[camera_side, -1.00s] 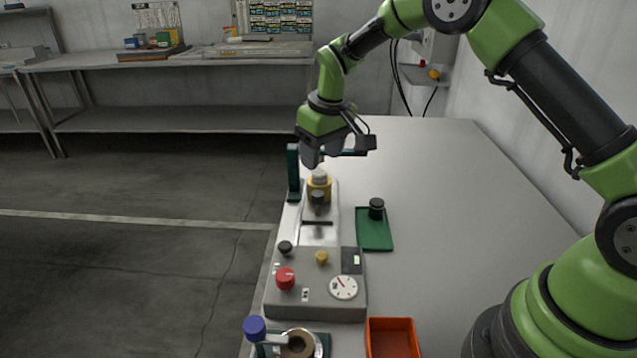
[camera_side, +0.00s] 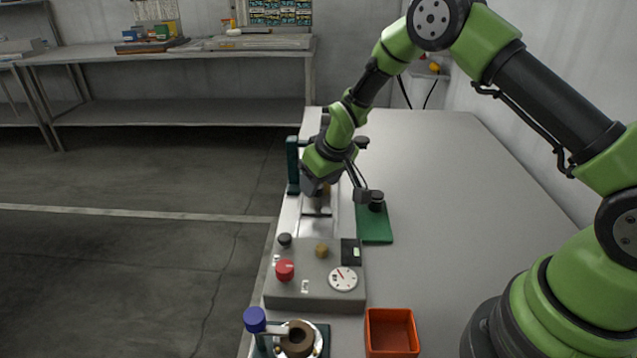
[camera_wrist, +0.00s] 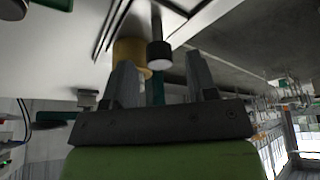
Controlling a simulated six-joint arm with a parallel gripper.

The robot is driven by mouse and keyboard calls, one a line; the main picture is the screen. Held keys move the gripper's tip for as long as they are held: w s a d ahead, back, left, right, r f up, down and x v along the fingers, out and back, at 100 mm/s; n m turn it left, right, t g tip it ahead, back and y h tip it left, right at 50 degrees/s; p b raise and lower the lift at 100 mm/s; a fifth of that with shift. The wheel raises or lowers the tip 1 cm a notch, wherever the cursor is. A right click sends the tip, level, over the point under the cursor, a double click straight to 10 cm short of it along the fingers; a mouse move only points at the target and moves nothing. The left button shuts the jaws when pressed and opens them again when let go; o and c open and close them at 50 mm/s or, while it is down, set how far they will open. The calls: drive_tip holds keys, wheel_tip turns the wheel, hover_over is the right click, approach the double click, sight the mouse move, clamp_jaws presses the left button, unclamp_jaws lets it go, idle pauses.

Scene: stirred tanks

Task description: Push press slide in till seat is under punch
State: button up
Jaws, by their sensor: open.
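The press stands on the left edge of the bench, with a pale slide bed (camera_side: 318,228) running back from its grey control base (camera_side: 312,295). A dark green upright (camera_side: 293,165) stands at its far left. My gripper (camera_side: 314,190) is low over the bed and hides most of the slide, the seat and the punch. In the wrist view a black knob (camera_wrist: 158,50) and a yellow cylinder (camera_wrist: 130,50) lie beyond my open fingers (camera_wrist: 163,80), roughly in line with the gap. Contact cannot be told.
A green tray (camera_side: 374,232) with a black-topped piece (camera_side: 376,204) lies right of the press. An orange bin (camera_side: 391,335) and a blue-knobbed fixture with a brown ring (camera_side: 297,340) are in front. The bench to the right is clear.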

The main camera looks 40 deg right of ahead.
drive_tip(key=shift+w+f, duration=0.2)
drive_tip(key=shift+f, duration=0.35)
clamp_jaws()
drive_tip(key=shift+w+d, duration=1.55)
drive_tip(key=shift+r, duration=0.1)
unclamp_jaws()
drive_tip(key=v, duration=1)
